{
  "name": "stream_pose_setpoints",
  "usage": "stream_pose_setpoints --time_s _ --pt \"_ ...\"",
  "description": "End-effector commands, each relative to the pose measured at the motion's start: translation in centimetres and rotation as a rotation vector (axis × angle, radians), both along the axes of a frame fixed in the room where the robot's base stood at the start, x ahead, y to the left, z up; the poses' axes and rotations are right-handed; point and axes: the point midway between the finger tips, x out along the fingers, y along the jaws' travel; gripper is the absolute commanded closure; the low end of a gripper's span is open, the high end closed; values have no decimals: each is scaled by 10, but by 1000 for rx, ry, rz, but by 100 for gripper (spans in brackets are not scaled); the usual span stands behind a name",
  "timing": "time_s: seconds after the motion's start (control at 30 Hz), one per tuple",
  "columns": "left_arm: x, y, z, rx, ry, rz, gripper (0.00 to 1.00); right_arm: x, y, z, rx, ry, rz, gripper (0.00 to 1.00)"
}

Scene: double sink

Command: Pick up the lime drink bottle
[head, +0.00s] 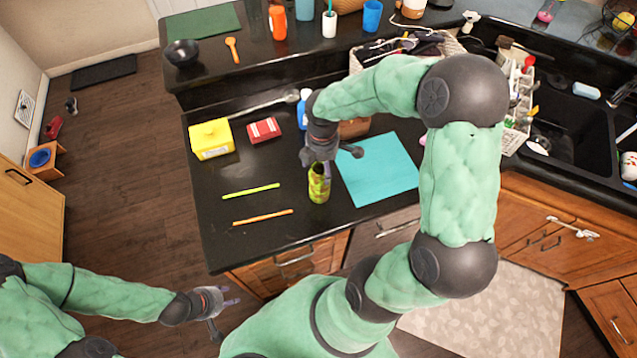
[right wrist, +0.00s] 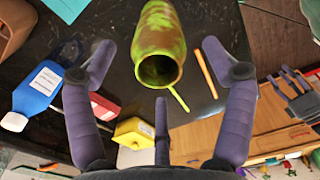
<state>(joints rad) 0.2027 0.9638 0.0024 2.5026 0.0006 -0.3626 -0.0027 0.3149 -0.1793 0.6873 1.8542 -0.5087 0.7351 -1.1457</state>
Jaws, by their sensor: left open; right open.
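The lime drink bottle (head: 319,186), mottled yellow-green, stands on the dark counter near its front edge. My right gripper (head: 325,160) is just above it and hides part of its top. In the right wrist view the bottle (right wrist: 161,30) shows its round open mouth toward me, between and slightly beyond the spread fingers of my right gripper (right wrist: 160,62). Gaps show on both sides, and nothing is held. My left gripper (head: 226,310) is open and empty, low in front of the counter; it also shows in the right wrist view (right wrist: 298,95).
A teal mat (head: 378,172) lies right of the bottle. A green stick (head: 250,191) and an orange stick (head: 263,217) lie to its left. A yellow box (head: 211,139), a red box (head: 264,130) and a blue bottle (head: 303,110) stand behind. The sink (head: 570,130) is at right.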

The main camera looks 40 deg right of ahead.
Motion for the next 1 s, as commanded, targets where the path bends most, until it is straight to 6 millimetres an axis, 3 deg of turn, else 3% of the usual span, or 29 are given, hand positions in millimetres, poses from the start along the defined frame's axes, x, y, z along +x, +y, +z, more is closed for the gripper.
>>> stream_pose_setpoints --time_s 0.17,0.5,0.73,0.77,1.0 --pt "0 0 0 0 1 0 56 2 1 -8 1 0 -1 16" --pt "0 0 -2 0 1 0 56 9 2 -51 0 1 -2 16" --pt "0 0 -2 0 1 0 56 9 2 -53 1 -1 -2 16" --pt "0 0 -2 0 1 0 56 9 2 -53 1 -1 -2 19" --pt "0 0 -2 0 1 0 56 9 3 -53 1 -1 -1 87"
